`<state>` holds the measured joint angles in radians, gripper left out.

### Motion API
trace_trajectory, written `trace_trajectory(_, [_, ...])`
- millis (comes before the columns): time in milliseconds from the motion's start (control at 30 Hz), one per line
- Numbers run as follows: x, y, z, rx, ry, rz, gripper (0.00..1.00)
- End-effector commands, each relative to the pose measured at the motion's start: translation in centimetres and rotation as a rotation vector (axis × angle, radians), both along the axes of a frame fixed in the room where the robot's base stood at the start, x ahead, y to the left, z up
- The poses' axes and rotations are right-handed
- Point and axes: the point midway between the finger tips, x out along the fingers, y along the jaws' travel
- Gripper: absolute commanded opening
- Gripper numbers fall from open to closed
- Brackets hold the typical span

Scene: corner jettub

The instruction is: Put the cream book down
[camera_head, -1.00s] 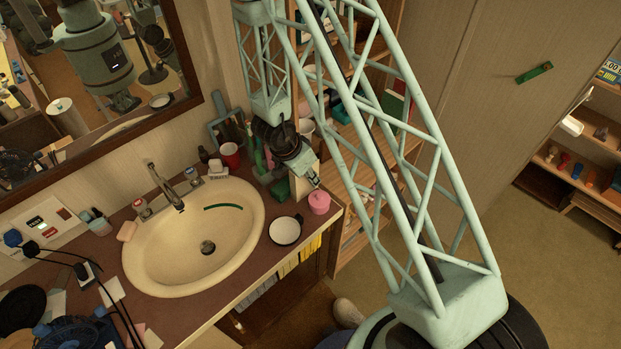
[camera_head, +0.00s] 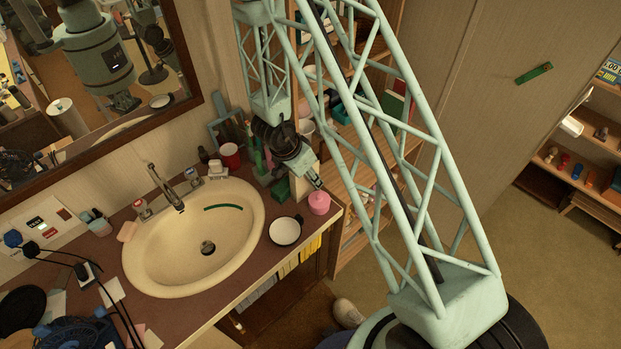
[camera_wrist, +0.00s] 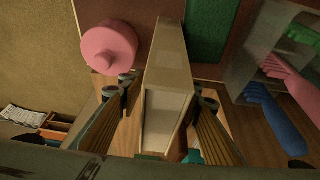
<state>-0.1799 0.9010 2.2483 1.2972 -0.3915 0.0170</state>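The cream book (camera_wrist: 167,75) stands upright, edge-on in the wrist view, between the two fingers of my gripper (camera_wrist: 166,94). A narrow gap shows between the book and each finger, so the gripper looks open around it. In the head view my gripper (camera_head: 314,177) is at the right end of the sink counter, by the book (camera_head: 299,190), which is partly hidden by it. The book seems to stand on the counter; its contact with the counter is hard to make out.
A pink lidded jar (camera_head: 319,203) stands close beside the book; it also shows in the wrist view (camera_wrist: 108,46). A green object (camera_head: 280,190) is on the other side. A white bowl (camera_head: 285,231) and the sink (camera_head: 190,262) are nearby. Open shelves (camera_head: 352,205) are beyond the counter's end.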

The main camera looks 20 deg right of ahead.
Motion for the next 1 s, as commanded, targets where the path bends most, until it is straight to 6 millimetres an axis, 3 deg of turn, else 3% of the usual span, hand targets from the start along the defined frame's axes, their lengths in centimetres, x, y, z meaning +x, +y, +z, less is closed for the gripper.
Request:
trace_trajectory(267, [-0.3,0.9,2.3,0.001,-0.002,0.001,0.32])
trace_trajectory(800, [-1.5,3.3,9.1,0.001,-0.002,0.001,0.32])
trace_trajectory(1000, [-1.8,3.9,10.5,0.001,-0.001,-0.001,0.32])
